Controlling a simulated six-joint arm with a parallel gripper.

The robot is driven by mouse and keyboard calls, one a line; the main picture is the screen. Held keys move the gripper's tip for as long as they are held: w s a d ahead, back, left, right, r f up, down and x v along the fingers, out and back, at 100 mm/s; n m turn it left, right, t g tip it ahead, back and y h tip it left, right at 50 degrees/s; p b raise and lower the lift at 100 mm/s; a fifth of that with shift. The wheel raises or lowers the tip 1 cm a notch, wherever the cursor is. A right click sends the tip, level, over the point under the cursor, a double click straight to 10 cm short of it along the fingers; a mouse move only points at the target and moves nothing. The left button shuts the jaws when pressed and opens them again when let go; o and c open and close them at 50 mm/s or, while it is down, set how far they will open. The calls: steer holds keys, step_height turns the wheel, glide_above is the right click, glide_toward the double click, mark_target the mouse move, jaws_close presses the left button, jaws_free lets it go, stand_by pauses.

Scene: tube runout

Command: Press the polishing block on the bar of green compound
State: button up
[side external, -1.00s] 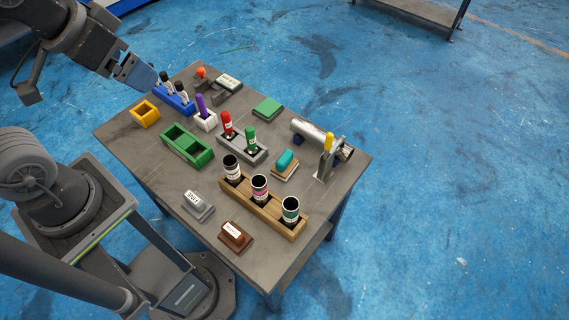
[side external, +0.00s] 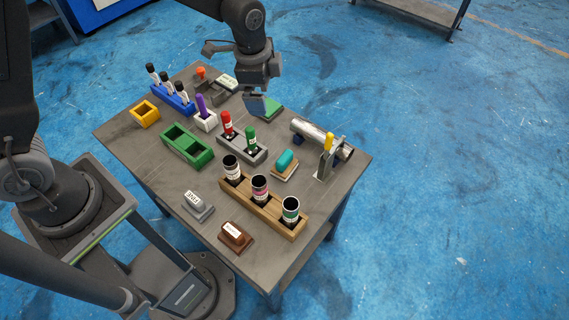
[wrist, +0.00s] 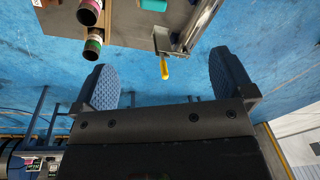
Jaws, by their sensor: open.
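A flat green block (side external: 273,108) on a dark base lies at the far right of the table and looks like the compound bar. My gripper (side external: 259,108) is in front of it in the side view and hides part of it. A brown block with a white label (side external: 234,234) sits on a brown base at the near edge. A grey block with a label (side external: 197,203) sits left of it. A teal block (side external: 286,160) rests on a wooden base. I cannot tell which is the polishing block. In the wrist view my gripper (wrist: 164,88) is open and empty.
A wooden rack (side external: 238,190) holds several cans. A metal tube (side external: 312,134) lies beside a stand with a yellow-handled tool (side external: 328,141). A grey holder (side external: 240,148) carries red and green markers. Green (side external: 187,148), yellow (side external: 145,113) and blue (side external: 175,99) holders stand left.

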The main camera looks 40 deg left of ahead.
mark_target(286, 165)
steer(key=d+f+m, duration=0.1)
steer(key=f, duration=0.6)
steer(key=w+d+f+m+g, duration=0.1)
steer(key=f+m, duration=0.1)
steer(key=f, duration=0.6)
steer(key=w+d+f+m, duration=0.1)
steer(key=f, duration=0.6)
steer(key=shift+w+d+f+m+g, duration=0.25)
steer(key=shift+d+f+m+g, duration=0.05)
steer(key=shift+d, duration=0.1)
steer(key=shift+w+d+f, duration=0.1)
steer(key=shift+w+f, duration=0.05)
steer(key=shift+f, duration=1.25)
steer(key=shift+w+f, duration=0.1)
steer(key=shift+f, duration=1.3)
steer(key=shift+c, duration=0.5)
steer(key=c, duration=0.7)
